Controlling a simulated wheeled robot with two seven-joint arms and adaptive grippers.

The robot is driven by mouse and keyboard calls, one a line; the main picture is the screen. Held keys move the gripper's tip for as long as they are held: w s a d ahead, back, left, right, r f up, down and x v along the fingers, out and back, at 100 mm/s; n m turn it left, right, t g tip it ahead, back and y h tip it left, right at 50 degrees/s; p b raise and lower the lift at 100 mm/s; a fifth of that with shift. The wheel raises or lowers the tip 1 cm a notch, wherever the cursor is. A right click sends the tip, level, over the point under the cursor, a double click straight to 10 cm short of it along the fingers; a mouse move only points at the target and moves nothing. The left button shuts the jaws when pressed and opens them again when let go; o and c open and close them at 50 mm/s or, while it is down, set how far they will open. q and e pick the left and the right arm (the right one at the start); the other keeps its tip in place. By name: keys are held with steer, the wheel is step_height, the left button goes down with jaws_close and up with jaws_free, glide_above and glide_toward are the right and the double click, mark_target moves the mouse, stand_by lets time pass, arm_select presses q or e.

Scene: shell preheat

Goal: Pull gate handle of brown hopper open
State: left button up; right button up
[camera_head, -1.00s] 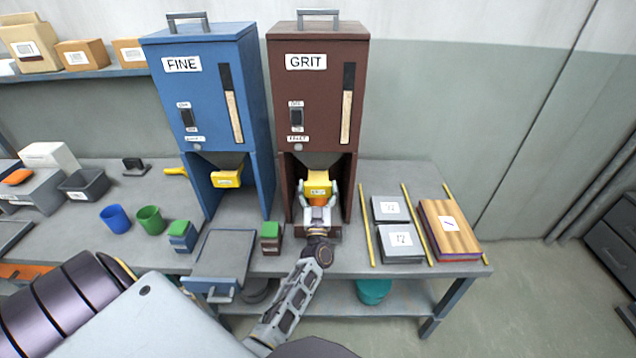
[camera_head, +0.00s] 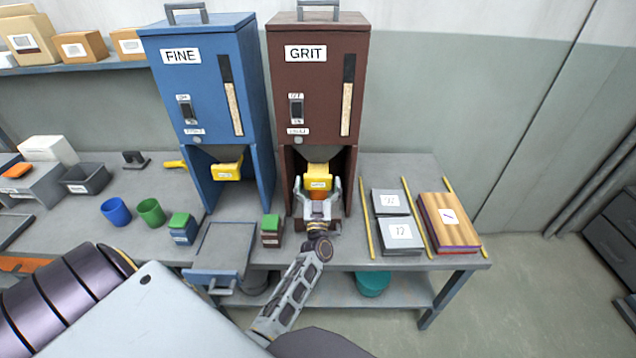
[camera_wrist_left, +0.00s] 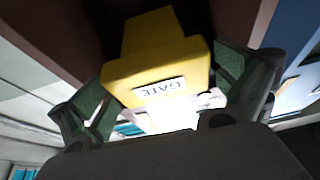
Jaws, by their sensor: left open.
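The brown hopper (camera_head: 318,80) labelled GRIT stands on the bench. Its yellow gate handle (camera_head: 318,172) sits under the hopper's funnel, within the open bay. In the left wrist view the handle (camera_wrist_left: 158,66) is a yellow block with a GATE label facing me. My left gripper (camera_head: 318,186) is open, with one finger on each side of the handle. In the left wrist view the gripper (camera_wrist_left: 168,100) has its fingers spread around the block. I cannot tell whether either finger touches it. My right gripper is not in view.
A blue hopper (camera_head: 205,85) labelled FINE with its own yellow handle (camera_head: 227,171) stands close on the left. Small block stacks (camera_head: 271,230) stand in front. Grey labelled plates (camera_head: 400,234) and a wooden stack (camera_head: 450,222) lie right. The brown bay's side walls are near the fingers.

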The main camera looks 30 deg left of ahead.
arm_select(q)
steer(key=v, duration=0.7)
steer(key=shift+s, duration=0.2)
steer(key=shift+d+f, duration=0.1)
steer(key=shift+f, duration=0.05)
stand_by(0.5)
